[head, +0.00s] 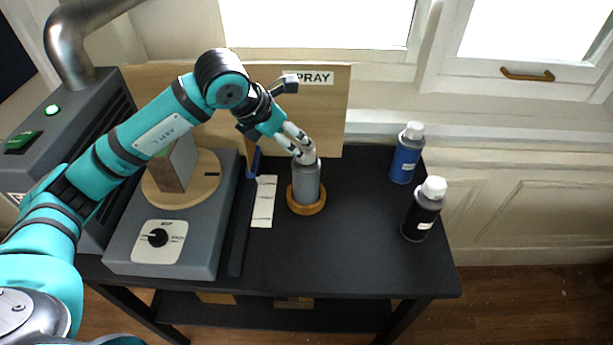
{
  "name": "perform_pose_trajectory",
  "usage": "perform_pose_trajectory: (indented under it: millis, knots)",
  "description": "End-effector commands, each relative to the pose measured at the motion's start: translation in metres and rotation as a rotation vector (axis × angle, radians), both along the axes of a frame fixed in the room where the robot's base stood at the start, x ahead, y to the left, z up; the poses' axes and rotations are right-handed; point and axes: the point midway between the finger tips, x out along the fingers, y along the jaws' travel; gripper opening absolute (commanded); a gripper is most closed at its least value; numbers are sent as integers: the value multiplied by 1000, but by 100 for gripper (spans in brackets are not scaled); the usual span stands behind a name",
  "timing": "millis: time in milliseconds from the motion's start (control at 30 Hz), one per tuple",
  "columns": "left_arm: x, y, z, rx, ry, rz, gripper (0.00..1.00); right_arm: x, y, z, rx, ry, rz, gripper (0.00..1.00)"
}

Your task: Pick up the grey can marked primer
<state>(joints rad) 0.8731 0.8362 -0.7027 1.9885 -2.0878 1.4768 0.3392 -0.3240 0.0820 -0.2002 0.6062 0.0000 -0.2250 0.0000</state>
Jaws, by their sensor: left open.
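A grey can (306,184) stands upright on a round wooden base (307,208) in the middle of the black table. No primer marking is readable on the side I see. My left gripper (303,150) reaches in from the left and points down and right at the can's top. Its fingers are open and overlap the pale cap, partly hiding it. I cannot tell whether they touch it. My right gripper is not in view.
A blue can (406,153) and a black can (423,210) with white caps stand to the right. A grey machine (160,255) with a dial is at left. A board (335,115) with a partly hidden sign stands behind. The table's front right is clear.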

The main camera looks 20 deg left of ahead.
Motion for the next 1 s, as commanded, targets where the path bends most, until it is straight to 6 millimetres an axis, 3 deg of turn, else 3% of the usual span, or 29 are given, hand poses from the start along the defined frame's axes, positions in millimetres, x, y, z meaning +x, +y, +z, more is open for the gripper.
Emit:
perform_pose_trajectory:
  millis: [200,300,500,667,900,1000]
  knots:
    - [11,-7,-19,0,1,-1,66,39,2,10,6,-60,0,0]
    - [14,-9,-23,-1,2,-1,66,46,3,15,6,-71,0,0]
    - [27,-22,-43,-2,4,0,66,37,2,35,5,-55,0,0]
    - [36,-25,-60,0,1,-1,66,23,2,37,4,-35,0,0]
    - [37,-26,-63,-1,-1,-1,66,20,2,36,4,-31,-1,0]
    - [37,-26,-63,-1,0,-1,56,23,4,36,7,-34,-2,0]
